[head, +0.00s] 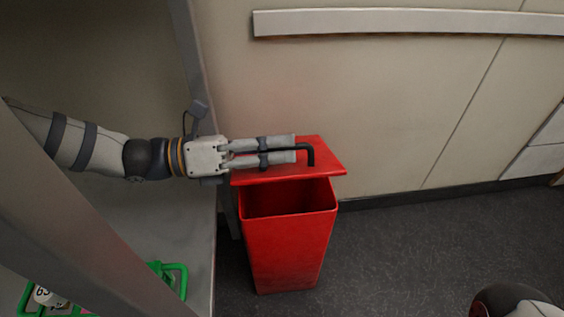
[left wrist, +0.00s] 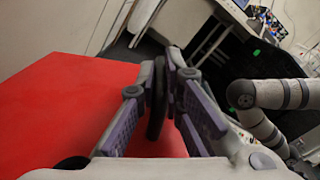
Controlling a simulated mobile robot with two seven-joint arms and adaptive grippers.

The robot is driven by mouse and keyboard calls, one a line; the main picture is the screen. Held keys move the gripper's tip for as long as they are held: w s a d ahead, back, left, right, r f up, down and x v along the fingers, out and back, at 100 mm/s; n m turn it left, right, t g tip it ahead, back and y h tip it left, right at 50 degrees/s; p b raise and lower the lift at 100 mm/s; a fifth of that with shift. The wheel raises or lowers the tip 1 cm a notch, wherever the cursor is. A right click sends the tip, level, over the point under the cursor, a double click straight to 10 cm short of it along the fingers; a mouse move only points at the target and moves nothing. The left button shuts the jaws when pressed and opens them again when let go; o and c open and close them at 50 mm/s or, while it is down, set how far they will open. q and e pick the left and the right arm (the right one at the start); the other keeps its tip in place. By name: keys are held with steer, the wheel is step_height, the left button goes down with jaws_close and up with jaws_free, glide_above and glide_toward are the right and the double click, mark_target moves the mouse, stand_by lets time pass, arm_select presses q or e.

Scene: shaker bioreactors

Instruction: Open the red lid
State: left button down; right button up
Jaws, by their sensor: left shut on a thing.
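A red bin (head: 287,245) stands on the floor against the wall. Its red lid (head: 322,168) is raised at the back, and the dark inside of the bin shows below the lid's front edge. A black bent handle (head: 311,154) is on the lid. My left gripper (head: 295,149) reaches in from the left over the lid, with its fingers shut on the black handle. In the left wrist view the handle (left wrist: 157,100) runs between the purple-padded fingers, and the red lid (left wrist: 60,105) fills the left side. My right gripper does not show.
A grey frame post (head: 200,60) and a pale shelf (head: 195,250) stand left of the bin. A green rack (head: 172,278) shows at the lower left. A wall rail (head: 400,21) runs along the top.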

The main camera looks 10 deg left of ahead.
arm_select(q)
steer(key=shift+w+a+r+n, duration=0.15)
steer(key=shift+w+r+n, duration=0.35)
steer(key=shift+r, duration=0.3)
steer(key=shift+w+a+r+p, duration=0.25)
steer(key=shift+w+r+p, duration=0.25)
steer(key=shift+w+r, duration=0.15)
steer(key=c, duration=1.7)
jaws_free()
steer(key=shift+f, duration=0.1)
steer(key=v, duration=1.2)
